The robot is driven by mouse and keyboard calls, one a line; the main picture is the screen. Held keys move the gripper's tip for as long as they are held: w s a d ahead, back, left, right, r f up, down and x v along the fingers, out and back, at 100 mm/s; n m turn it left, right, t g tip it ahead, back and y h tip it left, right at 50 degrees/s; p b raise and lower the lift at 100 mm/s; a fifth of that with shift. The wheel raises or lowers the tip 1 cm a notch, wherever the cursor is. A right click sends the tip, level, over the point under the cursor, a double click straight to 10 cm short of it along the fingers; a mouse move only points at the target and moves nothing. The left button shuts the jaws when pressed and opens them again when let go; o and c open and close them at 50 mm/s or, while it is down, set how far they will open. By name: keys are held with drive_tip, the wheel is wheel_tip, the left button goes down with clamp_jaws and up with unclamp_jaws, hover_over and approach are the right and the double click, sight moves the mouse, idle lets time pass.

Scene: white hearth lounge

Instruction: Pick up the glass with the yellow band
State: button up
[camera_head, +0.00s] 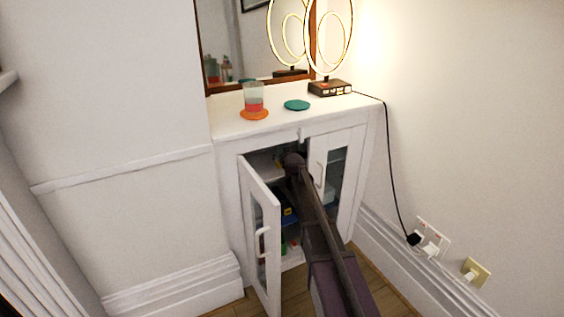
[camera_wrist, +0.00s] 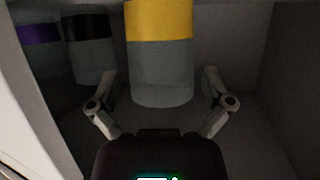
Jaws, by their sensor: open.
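The glass with the yellow band (camera_wrist: 160,72) stands upright in the wrist view, straight ahead inside the dim cabinet. Its upper end is cut off by the top of the picture. My gripper (camera_wrist: 160,104) is open, with one finger at each side of the glass's lower part. I cannot tell whether the fingers touch it. In the head view my arm reaches into the white cabinet (camera_head: 228,190) through its open left door (camera_head: 262,215); the gripper's end is hidden there.
A glass with a black band (camera_wrist: 90,50) and a purple-banded one (camera_wrist: 38,38) stand left of it. A cabinet wall (camera_wrist: 285,90) is close on the right. On the cabinet top are a glass with red (camera_head: 253,97) on an orange coaster (camera_head: 255,115), a green coaster (camera_head: 297,105) and a lamp (camera_head: 330,88).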

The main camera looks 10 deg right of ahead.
drive_tip(key=shift+b+x, duration=0.55)
drive_tip(key=shift+x, duration=1.35)
drive_tip(key=c, duration=1)
